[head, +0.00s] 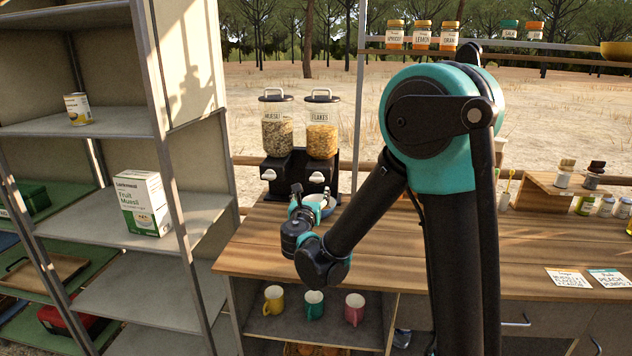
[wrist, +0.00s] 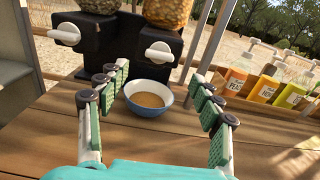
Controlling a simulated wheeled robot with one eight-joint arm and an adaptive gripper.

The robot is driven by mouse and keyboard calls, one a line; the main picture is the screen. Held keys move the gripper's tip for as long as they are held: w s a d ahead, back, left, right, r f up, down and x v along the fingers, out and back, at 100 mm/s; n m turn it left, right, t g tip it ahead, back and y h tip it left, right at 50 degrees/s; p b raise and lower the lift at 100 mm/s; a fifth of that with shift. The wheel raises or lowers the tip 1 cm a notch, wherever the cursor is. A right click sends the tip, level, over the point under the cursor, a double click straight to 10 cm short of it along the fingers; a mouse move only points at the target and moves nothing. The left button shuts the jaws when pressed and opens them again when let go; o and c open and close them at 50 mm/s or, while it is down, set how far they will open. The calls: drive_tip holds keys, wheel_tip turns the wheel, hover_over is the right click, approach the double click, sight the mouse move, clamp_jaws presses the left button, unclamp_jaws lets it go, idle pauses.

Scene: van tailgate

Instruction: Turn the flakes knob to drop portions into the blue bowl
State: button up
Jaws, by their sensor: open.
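The flakes dispenser (head: 321,138) is the right of two clear jars on a black stand. Its white knob (head: 317,177) points sideways and also shows in the wrist view (wrist: 158,52). The blue bowl (wrist: 148,98) stands upright on the wooden counter in front of the flakes side, with a brown layer inside; I cannot tell what it is made of. My gripper (wrist: 160,74) is open, its green-padded fingers spread left and right of the bowl and knob in the picture, holding nothing. In the head view it is partly hidden by my wrist, beside the bowl.
The muesli dispenser (head: 277,135) and its white knob (wrist: 66,34) are to the left. Sauce bottles (wrist: 268,82) stand on the right in the wrist view. A metal shelf (head: 105,212) rises left of the counter. Mugs (head: 313,303) sit below. The counter's front middle is clear.

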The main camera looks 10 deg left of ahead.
sight(316, 179)
drive_tip(key=w, duration=0.9)
drive_tip(key=shift+w+d, duration=0.2)
drive_tip(key=shift+w, duration=0.15)
drive_tip(key=c, duration=1.2)
